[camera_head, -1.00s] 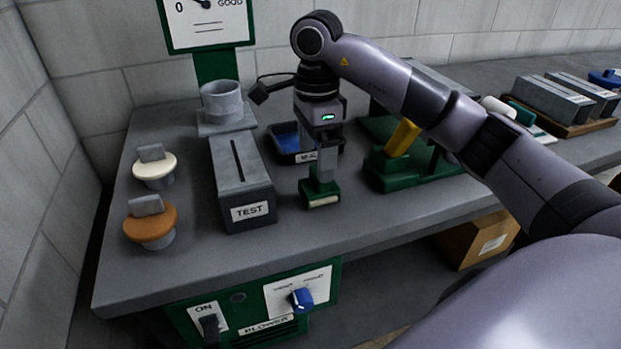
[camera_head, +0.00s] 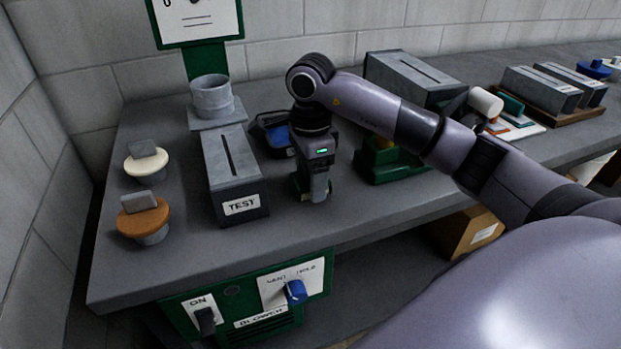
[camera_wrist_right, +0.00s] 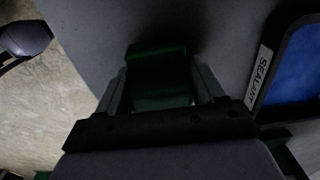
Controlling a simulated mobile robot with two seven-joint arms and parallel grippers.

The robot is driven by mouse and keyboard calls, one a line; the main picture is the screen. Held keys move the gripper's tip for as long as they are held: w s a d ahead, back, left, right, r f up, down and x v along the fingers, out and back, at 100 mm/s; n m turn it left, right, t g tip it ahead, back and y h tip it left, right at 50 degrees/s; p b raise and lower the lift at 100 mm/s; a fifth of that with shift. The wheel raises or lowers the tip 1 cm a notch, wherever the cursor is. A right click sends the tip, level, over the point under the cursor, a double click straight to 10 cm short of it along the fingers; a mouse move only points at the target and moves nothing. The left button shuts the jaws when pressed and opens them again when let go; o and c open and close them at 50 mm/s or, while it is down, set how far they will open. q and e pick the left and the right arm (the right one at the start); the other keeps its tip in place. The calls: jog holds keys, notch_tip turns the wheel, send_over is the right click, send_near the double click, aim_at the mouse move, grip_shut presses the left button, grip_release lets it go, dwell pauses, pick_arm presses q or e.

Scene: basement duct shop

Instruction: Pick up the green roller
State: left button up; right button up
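A small green piece, which I take to be the green roller (camera_head: 297,186), stands on the workbench (camera_head: 352,218) to the right of the TEST box. My right gripper (camera_head: 318,192) points down over it and hides most of it in the head view. In the right wrist view the green roller (camera_wrist_right: 157,72) lies between the two spread fingers of the right gripper (camera_wrist_right: 160,84). Narrow gaps seem to show at its sides, so the gripper looks open around it; the dark picture makes contact hard to judge. My left gripper is not in view.
The grey TEST box (camera_head: 232,178) stands close on the left, the blue SEALANT tray (camera_head: 270,133) just behind. A green stand (camera_head: 388,165) is to the right. Farther right are a white cylinder (camera_head: 485,103) and a green cylinder (camera_head: 510,103). The bench front is clear.

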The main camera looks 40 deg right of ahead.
jog(key=c, duration=0.5)
jog(key=shift+r, duration=0.1)
jog(key=shift+c, duration=0.2)
jog(key=shift+r, duration=0.5)
notch_tip(320, 180, up, 5)
jog(key=shift+w+f, duration=0.1)
notch_tip(320, 180, up, 14)
jog(key=p, duration=0.3)
jog(key=shift+p, duration=0.35)
jog(key=shift+o, duration=1)
